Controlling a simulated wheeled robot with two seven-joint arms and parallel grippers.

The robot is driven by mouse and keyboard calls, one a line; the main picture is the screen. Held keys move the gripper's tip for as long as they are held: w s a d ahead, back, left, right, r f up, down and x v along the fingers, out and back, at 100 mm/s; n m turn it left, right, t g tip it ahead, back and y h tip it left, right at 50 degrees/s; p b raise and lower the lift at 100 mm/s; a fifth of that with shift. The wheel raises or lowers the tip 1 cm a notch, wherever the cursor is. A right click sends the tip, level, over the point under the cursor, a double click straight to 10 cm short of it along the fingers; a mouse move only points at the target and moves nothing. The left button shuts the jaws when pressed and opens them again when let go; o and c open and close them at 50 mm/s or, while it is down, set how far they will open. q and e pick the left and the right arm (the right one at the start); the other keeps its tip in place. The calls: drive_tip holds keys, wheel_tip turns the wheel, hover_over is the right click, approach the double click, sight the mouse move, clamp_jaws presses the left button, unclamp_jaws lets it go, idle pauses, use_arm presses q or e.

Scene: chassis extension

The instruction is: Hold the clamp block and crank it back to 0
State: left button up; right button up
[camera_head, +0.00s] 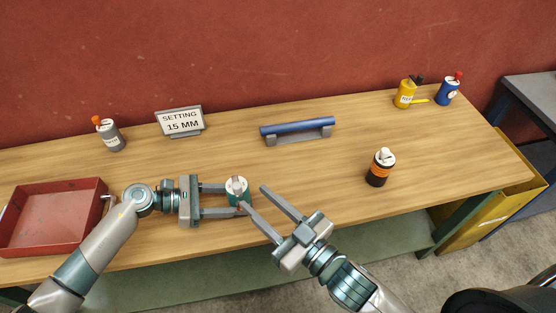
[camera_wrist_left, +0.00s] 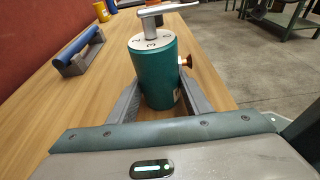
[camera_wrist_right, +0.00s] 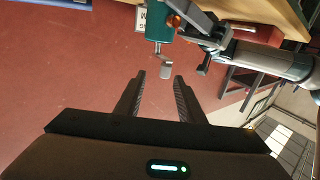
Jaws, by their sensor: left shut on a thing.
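The clamp block (camera_head: 237,198) is a teal cylinder with a pale dial face and a metal crank (camera_wrist_left: 153,22) on top. It stands upright near the table's front edge. The left wrist view shows the block (camera_wrist_left: 156,75) with an orange-tipped knob (camera_wrist_left: 186,61) on its side and dark numbers around the dial. My left gripper (camera_head: 238,198) is shut on the block from the left. My right gripper (camera_head: 253,197) is open and empty, just right of the block. In the right wrist view the crank (camera_wrist_right: 165,68) hangs just beyond the fingertips, not between them.
A sign (camera_head: 181,121) reads "SETTING 15 MM". A blue bar on a grey holder (camera_head: 298,131) lies behind.

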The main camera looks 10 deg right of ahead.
drive_tip(key=shift+w+a+r+m+g+y, duration=0.85)
drive_tip(key=shift+w+r+g, duration=1.75)
drive_tip(key=shift+w+r, duration=0.35)
drive_tip(key=s+d+r+g+h, duration=0.4)
drive_tip(key=d+r+g, duration=0.1)
drive_tip(key=r+g, duration=0.1)
drive_tip(key=shift+s+d+n+g, duration=0.25)
drive_tip(key=shift+s+n+g, duration=0.15)
drive_tip(key=shift+g, duration=0.4)
drive_tip(key=shift+h, duration=0.25)
drive_tip(key=shift+w+f, duration=0.1)
